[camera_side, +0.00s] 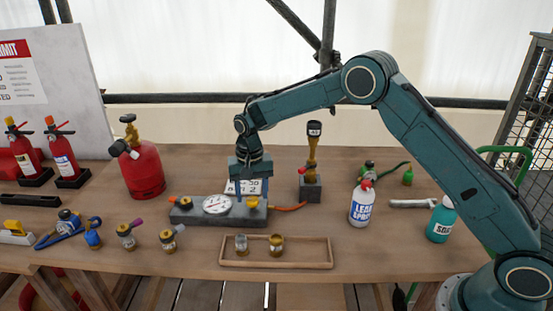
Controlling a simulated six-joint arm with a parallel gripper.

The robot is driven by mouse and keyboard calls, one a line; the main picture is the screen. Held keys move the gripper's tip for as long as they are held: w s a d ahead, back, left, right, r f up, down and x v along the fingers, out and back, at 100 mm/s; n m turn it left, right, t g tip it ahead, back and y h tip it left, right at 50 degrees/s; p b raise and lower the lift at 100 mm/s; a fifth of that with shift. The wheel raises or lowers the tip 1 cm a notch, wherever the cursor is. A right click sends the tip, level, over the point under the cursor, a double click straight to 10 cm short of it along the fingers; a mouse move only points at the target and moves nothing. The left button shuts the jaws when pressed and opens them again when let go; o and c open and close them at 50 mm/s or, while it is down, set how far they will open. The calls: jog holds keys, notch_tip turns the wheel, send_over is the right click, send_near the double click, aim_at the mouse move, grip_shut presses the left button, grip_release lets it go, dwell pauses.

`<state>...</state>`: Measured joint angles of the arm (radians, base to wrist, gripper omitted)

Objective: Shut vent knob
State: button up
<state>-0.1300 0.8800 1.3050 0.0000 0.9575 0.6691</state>
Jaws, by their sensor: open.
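A grey gauge block (200,215) lies on the wooden bench with a round white dial (217,205) on it. A yellow knob (253,202) sits at its right end, and an orange knob (185,202) is at its left end. I cannot read which one is labelled as the vent. My gripper (253,196) points straight down over the right end of the block. Its fingers are apart, close around or just above the yellow knob. I cannot tell whether they touch it.
A wooden tray (225,264) with two small fittings lies in front. A leak spray bottle (362,206) stands further right.

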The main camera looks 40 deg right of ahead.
aim_at(252, 199)
notch_tip(252, 199, up, 13)
jog(key=shift+f, duration=0.2)
dwell(0.3)
jog(key=s+d+r+n+t, duration=0.1)
jog(key=s+d+r+n, duration=0.1)
jog(key=s+r, duration=0.6)
jog(key=s+d+r+n+t, duration=0.1)
jog(key=s+d+r+t, duration=0.15)
jog(key=s+r, duration=0.55)
jog(key=s+d+f+n+t, duration=0.1)
jog(key=s+f, duration=0.1)
jog(key=s, duration=0.9)
jog(key=s+d+f+n+t, duration=0.1)
jog(key=s+d+f+n, duration=0.1)
jog(key=s, duration=1)
jog(key=shift+f, duration=0.8)
